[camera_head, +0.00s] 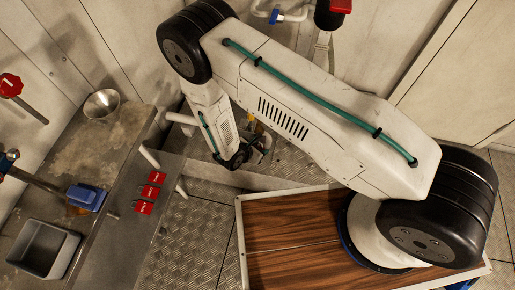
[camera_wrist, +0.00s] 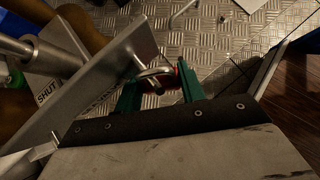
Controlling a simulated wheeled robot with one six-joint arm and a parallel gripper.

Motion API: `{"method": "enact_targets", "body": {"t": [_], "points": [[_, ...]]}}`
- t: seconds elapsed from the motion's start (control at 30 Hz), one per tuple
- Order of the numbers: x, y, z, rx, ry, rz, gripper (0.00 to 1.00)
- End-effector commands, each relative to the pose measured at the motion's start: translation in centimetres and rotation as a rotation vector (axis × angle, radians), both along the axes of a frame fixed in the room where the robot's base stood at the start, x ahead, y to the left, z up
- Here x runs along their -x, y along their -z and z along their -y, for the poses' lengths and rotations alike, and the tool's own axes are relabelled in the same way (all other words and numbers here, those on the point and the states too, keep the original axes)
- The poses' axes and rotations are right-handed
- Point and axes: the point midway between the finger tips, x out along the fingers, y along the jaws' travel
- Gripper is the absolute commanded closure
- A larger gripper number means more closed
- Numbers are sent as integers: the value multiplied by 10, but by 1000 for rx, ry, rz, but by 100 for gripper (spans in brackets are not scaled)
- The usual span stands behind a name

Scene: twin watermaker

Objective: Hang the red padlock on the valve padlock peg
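In the wrist view, my gripper (camera_wrist: 160,90) has its two green fingers on either side of the red padlock (camera_wrist: 172,80), and they appear shut on it. Little of the red body shows. Its metal shackle (camera_wrist: 154,72) points up beside the edge of a grey metal plate (camera_wrist: 110,75) marked SHUT. A thin rod, which may be the valve padlock peg (camera_wrist: 138,62), meets the shackle; I cannot tell whether the shackle is around it. In the head view my gripper (camera_head: 237,158) is small and dark beside the yellow valve part (camera_head: 251,117); the padlock cannot be made out there.
Pipes (camera_head: 182,118) stand near my gripper. The chequer-plate floor (camera_head: 195,240) is clear.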

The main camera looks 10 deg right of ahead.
Motion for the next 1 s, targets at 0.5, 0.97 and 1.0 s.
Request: {"method": "enact_targets", "body": {"t": [0.5, 0.97, 1.0], "points": [[17, -44, -36, -6, -2, 24, 35], [35, -58, -43, 0, 0, 4, 35], [34, -58, -42, 4, -1, 6, 35]]}}
